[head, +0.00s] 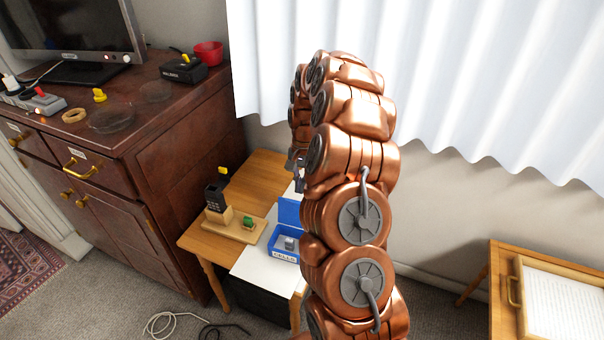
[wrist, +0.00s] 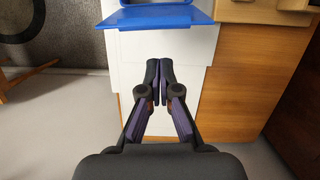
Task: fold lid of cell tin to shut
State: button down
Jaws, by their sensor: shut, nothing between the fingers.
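The blue cell tin (head: 284,257) stands on a white sheet on the small wooden table, with "CELLS" on its front. A small grey block (head: 289,243) lies inside it. Its blue lid (head: 289,211) stands raised at the back, clear of the opening. The lid also shows as a wide blue panel at the top of the wrist view (wrist: 160,19), with part of the tin (wrist: 122,3) behind it. My gripper (wrist: 160,66) is shut and empty, apart from the lid, on its hinge side. In the head view my arm hides most of the gripper.
A wooden board (head: 234,231) left of the tin carries a black handset and a small green item. A dark dresser (head: 170,150) stands further left. A white curtain (head: 440,80) hangs behind. Another wooden table (head: 500,270) is at right.

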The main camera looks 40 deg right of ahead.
jog(key=shift+s+a, duration=0.75)
jog(key=shift+a, duration=0.25)
jog(key=shift+f, duration=0.1)
